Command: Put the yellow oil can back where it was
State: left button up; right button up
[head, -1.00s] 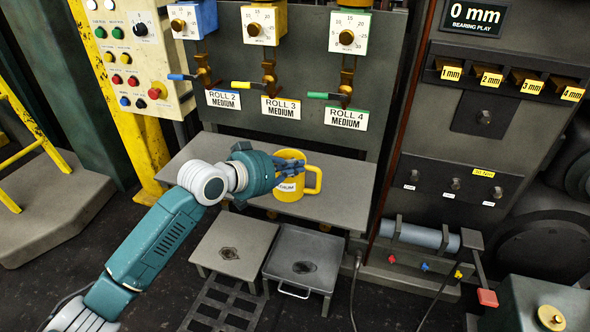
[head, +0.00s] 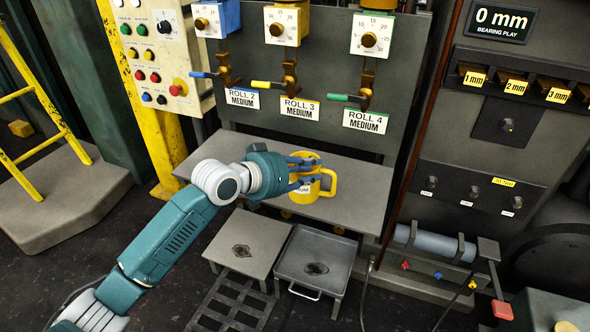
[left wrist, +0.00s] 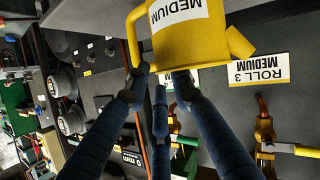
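The yellow oil can (head: 304,196) with a white label stands upright on the grey shelf (head: 350,205), below the ROLL 3 sign. Its handle points right in the head view. The can (left wrist: 185,45) fills the top middle of the left wrist view. My left gripper (head: 305,172) is at the can from the left, its blue fingers spread across the can's upper part. In the left wrist view the fingertips (left wrist: 161,82) are apart and lie by the can's rim. Contact is hard to judge. My right gripper is out of view.
Sign plates for ROLL 2 (head: 242,98), ROLL 3 (head: 299,109) and ROLL 4 (head: 366,121) hang behind the shelf under valves with levers. Two low stands, one with a tray (head: 315,262), are in front. The shelf is clear to the can's right.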

pick_arm(q)
jog(key=p+v, duration=0.2)
jog(key=v, duration=0.9)
jog(key=s+a+f+n+g+y, duration=0.1)
jog(key=s+a+f+y, duration=0.15)
jog(key=f, duration=0.65)
jog(key=s+a+f+y, duration=0.1)
jog(key=s+f, duration=0.3)
jog(key=f, duration=0.6)
jog(key=s+a+f+n+g+y, duration=0.15)
jog(key=s+f, duration=0.25)
jog(key=f, duration=0.5)
jog(key=s+a+f+g+y, duration=0.2)
jog(key=s+a+f, duration=0.1)
jog(key=s+f, duration=0.5)
jog(key=s+a+f+g+y, duration=0.2)
jog(key=s+a+f, duration=0.2)
jog(key=s+f, duration=0.5)
jog(key=s, duration=0.6)
jog(key=shift+a+f, duration=0.25)
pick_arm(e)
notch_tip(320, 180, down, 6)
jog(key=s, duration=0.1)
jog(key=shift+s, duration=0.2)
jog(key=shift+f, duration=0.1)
